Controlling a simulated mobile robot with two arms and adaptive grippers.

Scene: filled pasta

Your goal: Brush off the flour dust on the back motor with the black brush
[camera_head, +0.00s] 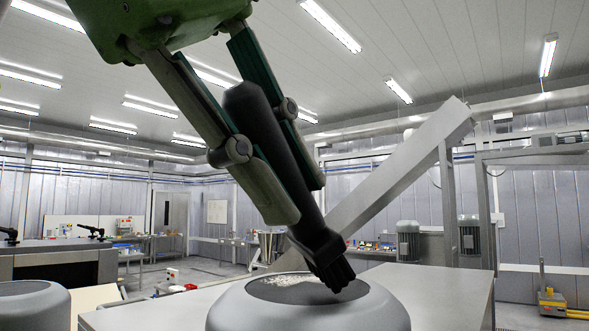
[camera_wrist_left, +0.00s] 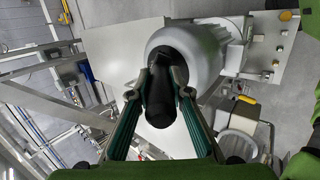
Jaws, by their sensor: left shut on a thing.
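My left gripper (camera_head: 268,170) comes down from the top of the head view and is shut on the handle of the black brush (camera_head: 318,240). The brush is tilted, with its bristle end low and to the right, at the dark top of a grey motor (camera_head: 308,312). Pale flour dust (camera_head: 292,279) shows on that top beside the bristles. I cannot tell whether the bristles touch it. In the left wrist view the brush (camera_wrist_left: 160,108) lies between the fingers, over the rounded grey motor (camera_wrist_left: 205,48). My right gripper is not in view.
A second grey motor (camera_head: 32,305) stands at the lower left. A light grey flat surface (camera_head: 440,290) lies right of the near motor. A slanted metal beam (camera_head: 400,165) rises behind the brush to the right. Benches and machines stand farther back.

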